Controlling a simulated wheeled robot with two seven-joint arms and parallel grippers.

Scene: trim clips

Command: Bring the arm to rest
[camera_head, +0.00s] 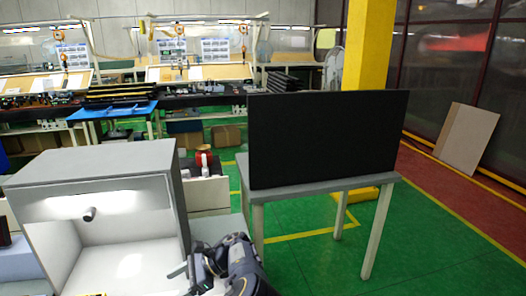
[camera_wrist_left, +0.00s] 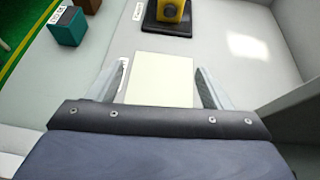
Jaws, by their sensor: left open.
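My left gripper (camera_wrist_left: 162,88) is open in the left wrist view, its two pale fingers spread apart. A flat cream rectangle (camera_wrist_left: 160,80) shows between and beyond the fingers; I cannot tell how far below them it lies. Nothing is visibly gripped. In the head view my left gripper (camera_head: 186,271) is at the bottom edge, beside the right wall of a grey open-fronted box (camera_head: 100,160). Its fingertips are small and partly hidden there. My right gripper is not in view.
A yellow block on a black base (camera_wrist_left: 168,16), a teal block (camera_wrist_left: 66,26) and a brown block (camera_wrist_left: 88,5) stand on the pale surface. A grey wall (camera_wrist_left: 295,100) is close at right. A table (camera_head: 330,186) with a black panel (camera_head: 325,138) stands further back.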

